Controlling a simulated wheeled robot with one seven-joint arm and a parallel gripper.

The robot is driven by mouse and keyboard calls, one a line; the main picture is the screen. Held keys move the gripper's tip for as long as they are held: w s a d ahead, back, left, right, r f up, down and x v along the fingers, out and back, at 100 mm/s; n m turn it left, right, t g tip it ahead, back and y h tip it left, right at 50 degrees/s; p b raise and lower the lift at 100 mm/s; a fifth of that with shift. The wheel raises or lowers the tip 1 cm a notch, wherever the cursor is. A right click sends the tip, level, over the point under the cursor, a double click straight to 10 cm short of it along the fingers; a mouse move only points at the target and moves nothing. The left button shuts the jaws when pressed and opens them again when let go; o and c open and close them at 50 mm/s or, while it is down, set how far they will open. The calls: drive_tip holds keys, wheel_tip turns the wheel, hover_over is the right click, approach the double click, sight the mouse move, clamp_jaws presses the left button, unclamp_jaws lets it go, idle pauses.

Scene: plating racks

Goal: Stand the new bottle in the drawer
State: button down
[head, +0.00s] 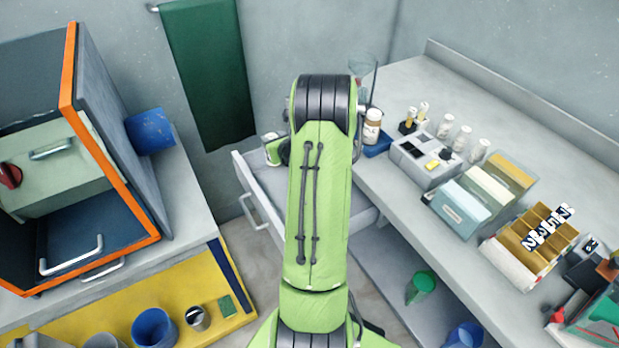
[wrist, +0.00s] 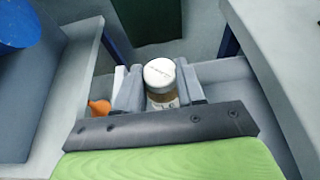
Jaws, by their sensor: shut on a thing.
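In the wrist view, my gripper (wrist: 160,88) is shut on a small brownish bottle with a white cap (wrist: 159,72). The cap faces the camera, and the bottle's lower end is hidden. In the head view, my arm hides the gripper's fingers and the held bottle. The pale grey drawer (head: 250,187) is pulled out below the right counter, and my arm covers much of its inside. I cannot tell whether the bottle touches the drawer floor. Another brown bottle with a white cap (head: 372,126) stands on a blue tray (head: 379,145) on the counter beside the drawer.
The right counter (head: 405,75) holds several white bottles (head: 445,127), a grey device (head: 425,162), and file racks (head: 480,195). An orange-edged cabinet (head: 68,110) stands open at left. An orange object (wrist: 99,106) shows beside the left finger. A green towel (head: 207,70) hangs behind.

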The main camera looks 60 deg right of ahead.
wheel_tip(320, 180, down, 9)
drive_tip(key=b, duration=0.3)
drive_tip(key=shift+r, duration=0.2)
drive_tip(key=c, duration=0.7)
unclamp_jaws()
